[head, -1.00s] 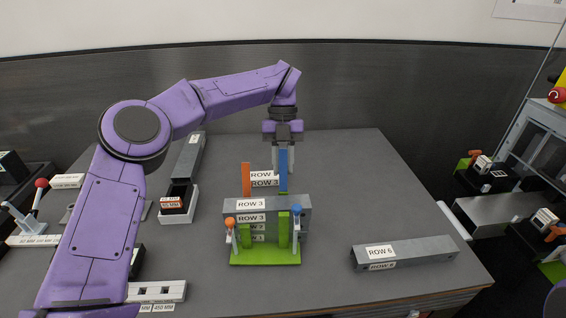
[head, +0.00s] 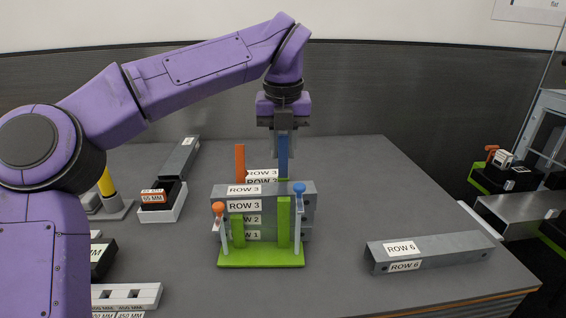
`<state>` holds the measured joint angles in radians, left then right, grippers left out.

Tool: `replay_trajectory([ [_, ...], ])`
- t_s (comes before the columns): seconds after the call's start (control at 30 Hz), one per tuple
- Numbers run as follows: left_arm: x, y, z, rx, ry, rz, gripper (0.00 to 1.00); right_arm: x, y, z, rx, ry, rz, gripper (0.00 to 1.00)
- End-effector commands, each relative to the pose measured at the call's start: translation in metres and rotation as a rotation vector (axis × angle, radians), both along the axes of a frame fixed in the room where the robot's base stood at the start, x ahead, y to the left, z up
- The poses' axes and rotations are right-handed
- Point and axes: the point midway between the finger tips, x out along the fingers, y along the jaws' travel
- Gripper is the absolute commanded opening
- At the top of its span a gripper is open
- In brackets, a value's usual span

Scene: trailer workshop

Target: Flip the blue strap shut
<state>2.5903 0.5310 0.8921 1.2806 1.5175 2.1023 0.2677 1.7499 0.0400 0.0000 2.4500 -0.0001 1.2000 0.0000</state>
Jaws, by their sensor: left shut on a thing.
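The blue strap (head: 283,158) stands upright at the back right of a green rack (head: 261,258) that holds a stack of grey bars labelled ROW (head: 266,206). My left gripper (head: 284,140) points down from above and is shut on the strap's upper part. An orange strap (head: 240,163) stands upright to its left. At the rack's front are two grey levers, one with a blue knob (head: 299,188) and one with an orange knob (head: 218,207). The strap's lower end is hidden behind the bars. My right gripper is not in view.
A grey bar labelled ROW 6 (head: 440,251) lies at the right of the table. Small labelled trays (head: 163,205), a yellow-handled tool (head: 107,184) and white blocks (head: 126,296) are at the left.

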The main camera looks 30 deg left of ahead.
Motion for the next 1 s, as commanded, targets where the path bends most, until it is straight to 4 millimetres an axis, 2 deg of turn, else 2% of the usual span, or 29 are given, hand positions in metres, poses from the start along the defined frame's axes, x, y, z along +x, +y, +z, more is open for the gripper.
replay_trajectory([
  [0.03, -0.0011, -0.0004, -0.0042, 0.01, -0.016, -0.001, 0.0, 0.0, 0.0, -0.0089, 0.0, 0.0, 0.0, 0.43],
  [0.2, -0.0032, -0.0017, -0.0009, 0.026, -0.05, -0.001, 0.0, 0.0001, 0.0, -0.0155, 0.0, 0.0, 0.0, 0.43],
  [0.67, -0.0035, -0.0018, 0.0014, 0.032, -0.06, 0.0, 0.0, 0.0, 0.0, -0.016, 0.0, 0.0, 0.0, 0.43],
  [0.7, -0.0035, -0.0018, 0.0014, 0.032, -0.06, 0.0, 0.38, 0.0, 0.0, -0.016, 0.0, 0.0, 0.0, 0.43],
  [0.73, -0.0035, -0.0018, 0.0014, 0.032, -0.06, 0.0, 0.47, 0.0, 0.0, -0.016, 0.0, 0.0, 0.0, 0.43],
  [1.0, -0.0037, -0.002, 0.0013, 0.031, -0.059, 0.0, 0.49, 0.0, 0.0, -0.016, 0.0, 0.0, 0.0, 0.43],
])
